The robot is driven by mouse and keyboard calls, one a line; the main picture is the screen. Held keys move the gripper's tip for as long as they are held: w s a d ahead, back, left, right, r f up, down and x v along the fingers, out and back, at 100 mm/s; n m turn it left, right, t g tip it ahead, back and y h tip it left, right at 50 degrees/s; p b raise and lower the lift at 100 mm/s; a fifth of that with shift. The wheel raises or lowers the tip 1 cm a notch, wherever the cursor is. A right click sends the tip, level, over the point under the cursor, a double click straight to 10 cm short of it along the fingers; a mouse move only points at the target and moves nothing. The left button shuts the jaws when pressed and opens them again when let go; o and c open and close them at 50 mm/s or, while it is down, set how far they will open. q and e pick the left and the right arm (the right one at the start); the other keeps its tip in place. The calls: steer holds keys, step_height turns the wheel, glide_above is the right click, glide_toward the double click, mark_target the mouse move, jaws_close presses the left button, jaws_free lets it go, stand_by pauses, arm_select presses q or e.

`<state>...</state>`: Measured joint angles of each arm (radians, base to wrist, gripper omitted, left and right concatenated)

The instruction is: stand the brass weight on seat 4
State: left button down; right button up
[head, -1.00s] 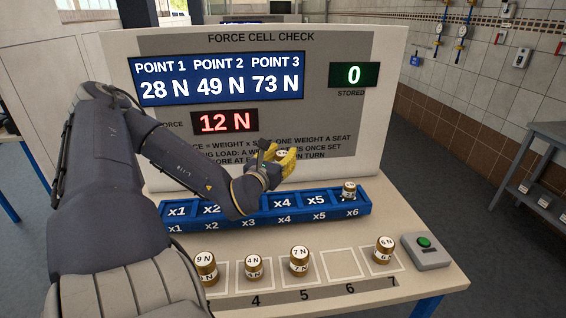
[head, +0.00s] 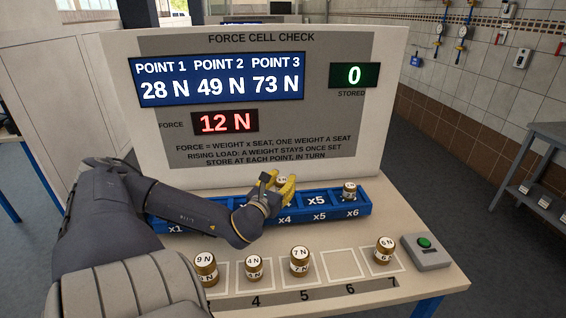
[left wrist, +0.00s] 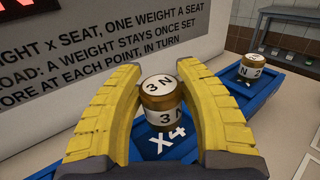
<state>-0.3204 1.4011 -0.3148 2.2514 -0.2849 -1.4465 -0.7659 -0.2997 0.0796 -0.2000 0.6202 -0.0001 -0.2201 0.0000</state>
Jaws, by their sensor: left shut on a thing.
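A brass weight marked 3 N (left wrist: 162,103) is between the yellow fingers of my left gripper (head: 281,183), which is shut on it. The weight looks upright. In the head view only its top (head: 282,180) shows; the fingers hide the rest. The blue seat rail (head: 361,209) runs below the gripper. In the left wrist view the x4 label (left wrist: 168,142) lies just in front of the weight, so the weight is at or just above seat 4. I cannot tell whether its base touches the seat. My right gripper is not in view.
Another brass weight (head: 349,191) stands on seat 6. Brass weights marked 9 N (head: 206,268), 4 N (head: 253,267), 7 N (head: 299,260) and 6 N (head: 384,249) stand along the front. The red display (head: 225,122) reads 12 N.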

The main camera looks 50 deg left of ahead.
arm_select(q)
steer(key=shift+f, duration=1.9)
steer(key=shift+f, duration=0.15)
steer(key=c, duration=0.8)
jaws_free()
steer(key=shift+c, duration=0.2)
steer(key=v, duration=1.2)
